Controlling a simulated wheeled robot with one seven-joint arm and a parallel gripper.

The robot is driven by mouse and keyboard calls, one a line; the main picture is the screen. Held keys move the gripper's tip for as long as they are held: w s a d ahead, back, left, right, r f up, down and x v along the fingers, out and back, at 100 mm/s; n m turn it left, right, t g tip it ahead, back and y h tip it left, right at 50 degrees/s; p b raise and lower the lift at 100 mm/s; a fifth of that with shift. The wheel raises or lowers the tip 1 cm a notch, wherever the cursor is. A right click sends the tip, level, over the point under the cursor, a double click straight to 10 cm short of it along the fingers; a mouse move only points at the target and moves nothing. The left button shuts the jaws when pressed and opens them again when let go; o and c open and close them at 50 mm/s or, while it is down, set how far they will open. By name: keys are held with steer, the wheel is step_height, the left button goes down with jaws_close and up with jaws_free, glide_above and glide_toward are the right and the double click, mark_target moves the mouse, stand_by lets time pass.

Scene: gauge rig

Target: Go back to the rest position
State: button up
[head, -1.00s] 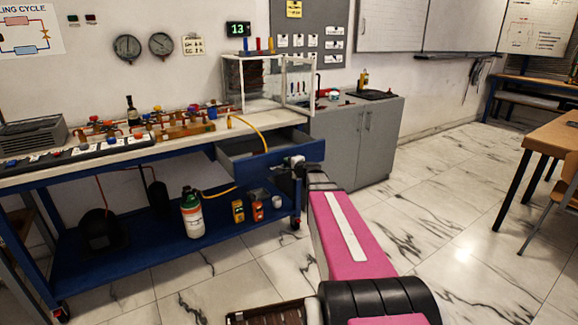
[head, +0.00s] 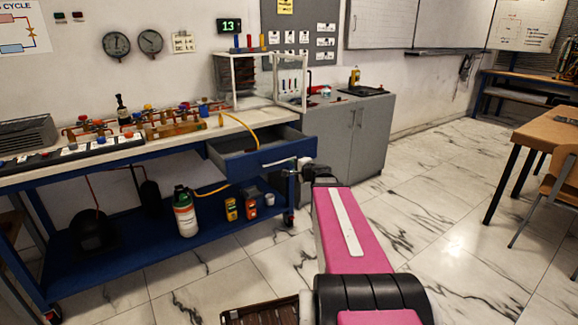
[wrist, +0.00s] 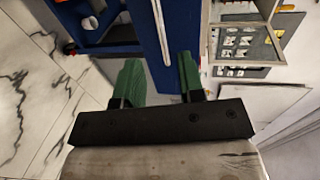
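My gripper (wrist: 158,82) shows in the wrist view with its two green fingers apart and nothing between them. The blue drawer front (wrist: 155,30) lies beyond the fingertips, with its pale handle strip running up the picture. In the head view my pink arm reaches forward toward the open blue drawer (head: 262,156) of the workbench. The gripper itself is mostly hidden there behind my own wrist, just right of the drawer front. I cannot tell from the head view how wide the gap to the drawer is.
The blue workbench (head: 110,256) with a gas cylinder (head: 185,214) on its lower shelf stands at left. A grey cabinet (head: 352,140) stands behind my arm. A wooden table (head: 548,128) and chair (head: 560,185) are at right. Marble floor (head: 440,225) between is clear.

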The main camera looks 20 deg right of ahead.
steer(key=shift+s, duration=0.2)
steer(key=s+a+f+n+g, duration=1.1)
steer(key=s+a+f, duration=0.1)
steer(key=a+f, duration=0.25)
steer(key=s+d+f+n+g+h, duration=0.2)
steer(key=s+f+n+g+h, duration=0.1)
steer(key=s, duration=0.5)
step_height(320, 180, down, 2)
steer(key=shift+d+f+g+h, duration=0.1)
steer(key=shift+d+g+h, duration=0.1)
steer(key=shift+g+h, duration=0.5)
